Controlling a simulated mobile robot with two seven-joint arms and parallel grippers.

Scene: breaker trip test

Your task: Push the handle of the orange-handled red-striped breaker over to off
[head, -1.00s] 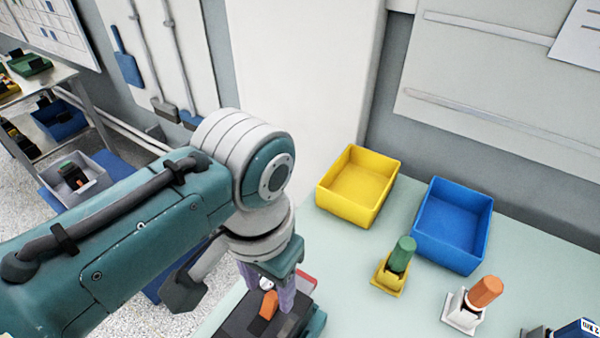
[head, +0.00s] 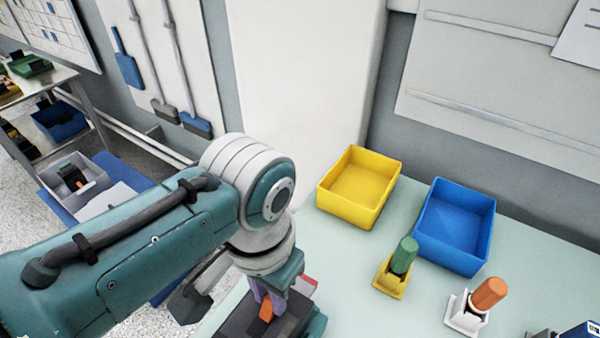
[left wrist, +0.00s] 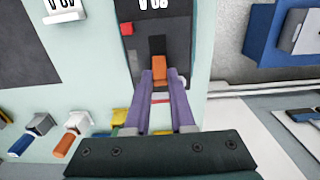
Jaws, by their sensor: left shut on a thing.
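The breaker (head: 240,318) has a dark body with an orange handle (head: 266,310) and stands at the bottom of the head view, partly hidden by my arm. In the left wrist view the orange handle (left wrist: 158,77) sticks up from a dark slot, with a red stripe (left wrist: 160,97) just below it. My left gripper (head: 266,297) reaches down with its purple fingers at the handle. In the left wrist view the fingertips (left wrist: 160,80) are on either side of the handle, shut on it. My right gripper is not in view.
A yellow bin (head: 358,188) and a blue bin (head: 454,225) stand at the back of the pale table. Green-handled (head: 404,255) and orange-handled (head: 489,293) pieces stand to the right. The table between the breaker and the yellow bin is clear.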

